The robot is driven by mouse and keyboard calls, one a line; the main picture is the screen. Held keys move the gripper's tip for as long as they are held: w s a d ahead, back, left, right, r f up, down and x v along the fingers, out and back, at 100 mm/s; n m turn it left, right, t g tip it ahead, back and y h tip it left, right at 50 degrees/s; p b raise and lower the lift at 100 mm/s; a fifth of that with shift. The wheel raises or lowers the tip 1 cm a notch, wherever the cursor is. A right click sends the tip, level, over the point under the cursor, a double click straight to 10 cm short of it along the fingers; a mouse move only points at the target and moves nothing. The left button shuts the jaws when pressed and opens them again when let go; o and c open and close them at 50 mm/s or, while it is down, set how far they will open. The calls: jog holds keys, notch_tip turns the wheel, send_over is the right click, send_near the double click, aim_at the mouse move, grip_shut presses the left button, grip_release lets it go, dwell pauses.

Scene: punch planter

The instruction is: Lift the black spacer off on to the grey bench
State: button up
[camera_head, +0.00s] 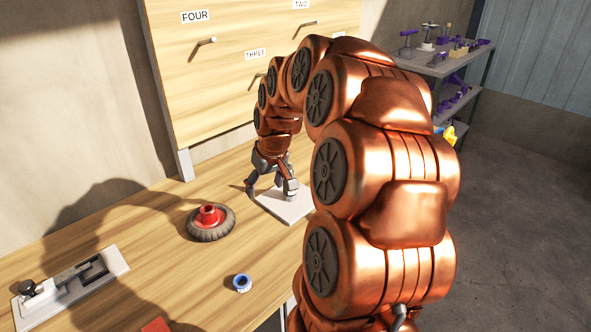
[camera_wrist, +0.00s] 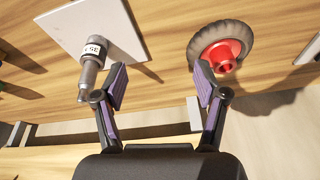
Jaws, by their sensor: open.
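I cannot make out a clear black spacer in either view. A metal cylinder with a white label (camera_wrist: 91,68) stands on the plate (camera_wrist: 118,32), left of the fingers. A grey-topped bench (camera_head: 437,66) with purple-handled items stands at the back right, far from my gripper.
A black-tyred wheel with a red hub (camera_head: 210,221) lies on the table (camera_head: 160,232), left of my gripper. A blue ring (camera_head: 242,283) lies nearer. A pale board with a black knob and slot (camera_head: 110,264) is at left. A wooden panel with labelled pegs (camera_head: 235,90) rises behind.

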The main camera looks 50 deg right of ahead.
jog(key=d+f+m+h, duration=0.1)
jog(key=d, duration=1.1)
jog(key=shift+t, duration=0.4)
jog(key=shift+w+p+x, duration=0.15)
jog(key=shift+p+x, duration=0.35)
jog(key=shift+x, duration=1.55)
jog(key=shift+w+p+x, duration=0.15)
jog(key=shift+p+x, duration=0.3)
jog(key=shift+x, duration=1.6)
jog(key=shift+r, duration=0.1)
jog(key=shift+c, duration=0.3)
grip_shut()
jog(key=c, duration=0.6)
grip_release()
jog(key=c, duration=0.7)
jog(key=shift+r, duration=6.05)
